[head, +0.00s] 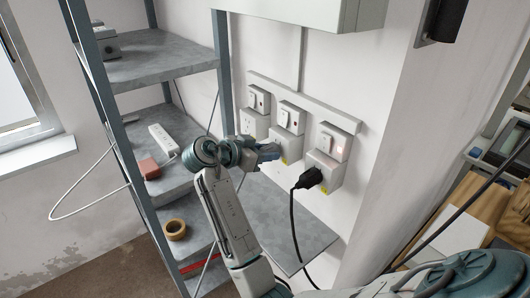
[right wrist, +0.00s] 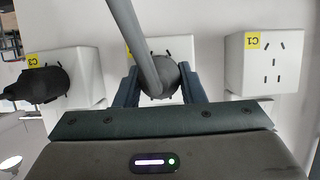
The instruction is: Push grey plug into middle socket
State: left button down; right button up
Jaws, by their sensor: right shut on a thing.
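The middle socket (head: 289,141) is a white wall box between two like it. It also shows in the right wrist view (right wrist: 188,48), partly hidden by my gripper. My right gripper (head: 271,152) is at the front of the middle socket and shut on the grey plug (right wrist: 168,78). The plug's thick grey cable (right wrist: 136,38) runs up in the right wrist view. The plug is in front of the middle socket's face. I cannot tell whether its pins are in the slots. My left gripper is not in view.
The right socket (head: 325,171), marked C3, holds a black plug (head: 308,179) with a hanging cable. The left socket, marked C1 (right wrist: 262,65), is empty. A grey shelf rack stands left, with a power strip (head: 163,141) and tape (head: 175,229).

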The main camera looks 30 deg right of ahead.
jog(key=shift+d, duration=0.5)
dwell(0.3)
jog(key=o, duration=1.1)
jog(key=shift+c, duration=0.2)
